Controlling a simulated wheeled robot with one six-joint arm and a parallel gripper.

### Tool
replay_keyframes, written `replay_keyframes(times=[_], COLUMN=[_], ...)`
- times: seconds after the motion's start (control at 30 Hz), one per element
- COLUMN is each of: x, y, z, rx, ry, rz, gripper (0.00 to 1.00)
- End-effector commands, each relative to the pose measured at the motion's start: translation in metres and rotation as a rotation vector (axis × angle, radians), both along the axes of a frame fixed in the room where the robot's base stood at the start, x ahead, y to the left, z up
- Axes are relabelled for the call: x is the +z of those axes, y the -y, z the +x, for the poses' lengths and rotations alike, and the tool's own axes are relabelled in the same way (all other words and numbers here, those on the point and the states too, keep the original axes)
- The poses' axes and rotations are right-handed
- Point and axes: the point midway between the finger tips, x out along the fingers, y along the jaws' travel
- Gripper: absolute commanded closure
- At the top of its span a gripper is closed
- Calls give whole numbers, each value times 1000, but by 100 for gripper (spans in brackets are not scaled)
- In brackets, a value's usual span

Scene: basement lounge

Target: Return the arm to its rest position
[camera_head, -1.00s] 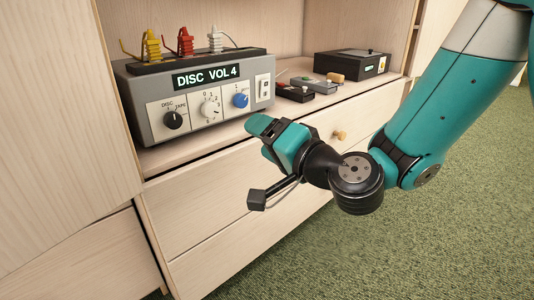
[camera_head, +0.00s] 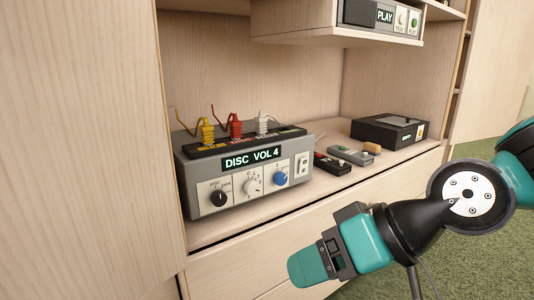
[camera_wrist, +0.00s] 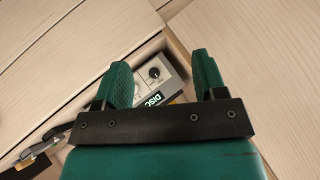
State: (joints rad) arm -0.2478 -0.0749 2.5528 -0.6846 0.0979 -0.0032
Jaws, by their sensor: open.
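My gripper (camera_head: 308,266) is in the lower middle of the head view, in front of the drawer fronts and below the shelf. It points left and is apart from the furniture. In the wrist view my gripper (camera_wrist: 166,80) shows its two green fingers spread wide, with nothing held between them. My teal arm comes in from the right edge of the head view, and its upper part is out of frame. A grey amplifier box (camera_head: 200,170) with a "DISC VOL 4" display stands on the shelf. Part of it shows beyond the fingers in the wrist view (camera_wrist: 168,90).
Yellow (camera_head: 207,131), red (camera_head: 235,126) and white (camera_head: 262,123) plugs stand on the box. Two small devices (camera_head: 350,155) and a black box (camera_head: 390,131) sit to its right. A unit showing "PLAY" (camera_head: 384,16) hangs above. Green carpet (camera_head: 465,250) lies open at lower right.

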Motion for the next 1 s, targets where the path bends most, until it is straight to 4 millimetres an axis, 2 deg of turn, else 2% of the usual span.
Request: replay_keyframes(times=[0.03, 0.3, 0.57, 1.0], x=[15, 44, 122, 288], y=[11, 81, 81, 80], z=[-13, -72, -72, -72], rx=[33, 119, 123, 123], ry=[-20, -191, -201, -201], rz=[-78, -448, -450, -448], gripper=[35, 35, 35, 35])
